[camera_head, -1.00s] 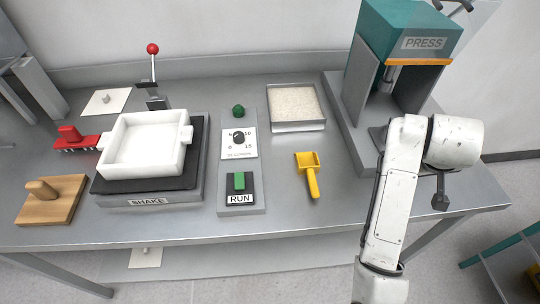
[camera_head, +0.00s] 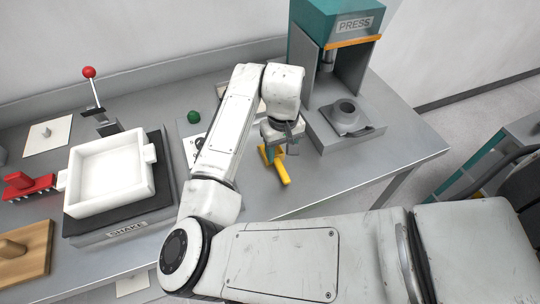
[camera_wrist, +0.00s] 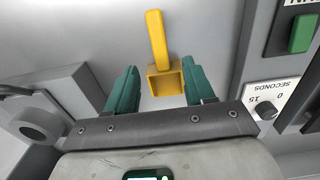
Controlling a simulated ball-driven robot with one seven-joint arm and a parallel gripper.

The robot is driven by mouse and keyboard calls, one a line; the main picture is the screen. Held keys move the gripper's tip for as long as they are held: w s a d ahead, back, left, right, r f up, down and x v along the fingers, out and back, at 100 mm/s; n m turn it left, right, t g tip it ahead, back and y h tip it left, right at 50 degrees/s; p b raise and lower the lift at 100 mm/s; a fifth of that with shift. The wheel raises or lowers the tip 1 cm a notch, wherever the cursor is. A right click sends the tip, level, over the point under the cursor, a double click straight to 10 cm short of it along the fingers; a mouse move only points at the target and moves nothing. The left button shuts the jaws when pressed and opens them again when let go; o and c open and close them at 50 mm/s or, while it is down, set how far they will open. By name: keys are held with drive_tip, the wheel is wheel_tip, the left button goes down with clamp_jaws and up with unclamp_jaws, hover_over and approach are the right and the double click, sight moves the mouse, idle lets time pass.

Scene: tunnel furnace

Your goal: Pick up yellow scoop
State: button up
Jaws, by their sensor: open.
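The yellow scoop (camera_head: 278,168) lies on the grey metal table, its handle toward the table's front edge. In the wrist view the scoop (camera_wrist: 158,42) shows whole, with its square bowl nearest me and its handle pointing away. My gripper (camera_wrist: 154,80) is open, with one green finger on each side of the scoop's bowl in the picture. In the head view my gripper (camera_head: 278,146) is over the bowl end and partly hides it. I cannot tell how high the fingers are above the table. Nothing is between the fingers' grip.
The press (camera_head: 335,60) stands right of the scoop, with a grey ring-shaped die (camera_head: 347,116) on its base. The shaker's white tray (camera_head: 108,172) is at left. The green button (camera_wrist: 302,34) and seconds dial (camera_wrist: 266,110) are beside the scoop. My arm hides much of the control panel.

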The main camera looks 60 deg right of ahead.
sight(281, 167)
drive_tip(key=shift+s+a+f+p, duration=0.1)
drive_tip(key=shift+f+p, duration=0.25)
drive_tip(key=shift+f, duration=1.4)
drive_tip(key=shift+s+f+p, duration=0.1)
drive_tip(key=shift+f+p, duration=0.25)
drive_tip(key=shift+f, duration=1.4)
drive_tip(key=shift+c, duration=0.2)
clamp_jaws()
